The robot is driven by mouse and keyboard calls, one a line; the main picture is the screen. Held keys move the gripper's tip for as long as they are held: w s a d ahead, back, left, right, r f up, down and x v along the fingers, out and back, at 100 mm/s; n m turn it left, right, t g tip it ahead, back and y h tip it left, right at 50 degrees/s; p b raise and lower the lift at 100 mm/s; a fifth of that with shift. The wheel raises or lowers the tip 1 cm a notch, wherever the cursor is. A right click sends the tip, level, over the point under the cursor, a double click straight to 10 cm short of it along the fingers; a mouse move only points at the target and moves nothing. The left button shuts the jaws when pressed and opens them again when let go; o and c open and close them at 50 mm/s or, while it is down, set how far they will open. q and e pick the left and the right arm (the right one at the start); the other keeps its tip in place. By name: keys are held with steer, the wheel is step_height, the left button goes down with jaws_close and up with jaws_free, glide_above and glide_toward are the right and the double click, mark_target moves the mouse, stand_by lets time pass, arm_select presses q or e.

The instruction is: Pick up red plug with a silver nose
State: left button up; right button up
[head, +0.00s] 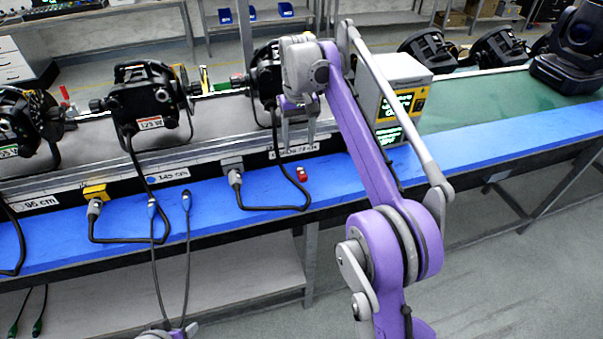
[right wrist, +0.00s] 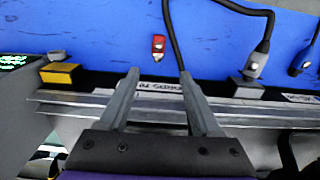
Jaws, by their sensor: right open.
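The red plug with a silver nose (head: 301,174) lies on the blue table strip near its back edge. It also shows in the right wrist view (right wrist: 158,45), with the silver nose toward my gripper. My right gripper (head: 299,138) is above and behind the plug in the head view, fingers pointing down. In the right wrist view the right gripper (right wrist: 159,73) is open and empty, and the plug lies beyond the gap between its fingertips, apart from both. My left gripper's fingers are not visible; only a purple and grey part of mine shows at the bottom edge.
A black cable with a grey connector (head: 234,176) curves just left of the plug. A yellow socket block (head: 95,192) and two blue-tipped cables (head: 186,201) are further left. Black lamps (head: 147,97) and a metal rail stand behind. The blue strip right of the plug is mostly clear.

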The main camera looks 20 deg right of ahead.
steer(key=b, duration=0.1)
glide_above(302, 170)
steer(key=f, duration=0.4)
steer(key=shift+w+a+f, duration=0.25)
steer(key=shift+w+f, duration=0.05)
steer(key=shift+f, duration=0.1)
steer(key=shift+s+d+f+b, duration=0.1)
steer(key=shift+s+f+b, duration=0.1)
steer(key=shift+f, duration=1.2)
steer(key=shift+s+d+f+b, duration=0.1)
steer(key=shift+s+f, duration=0.05)
steer(key=shift+f, duration=1.2)
steer(key=shift+c, duration=0.3)
jaws_close()
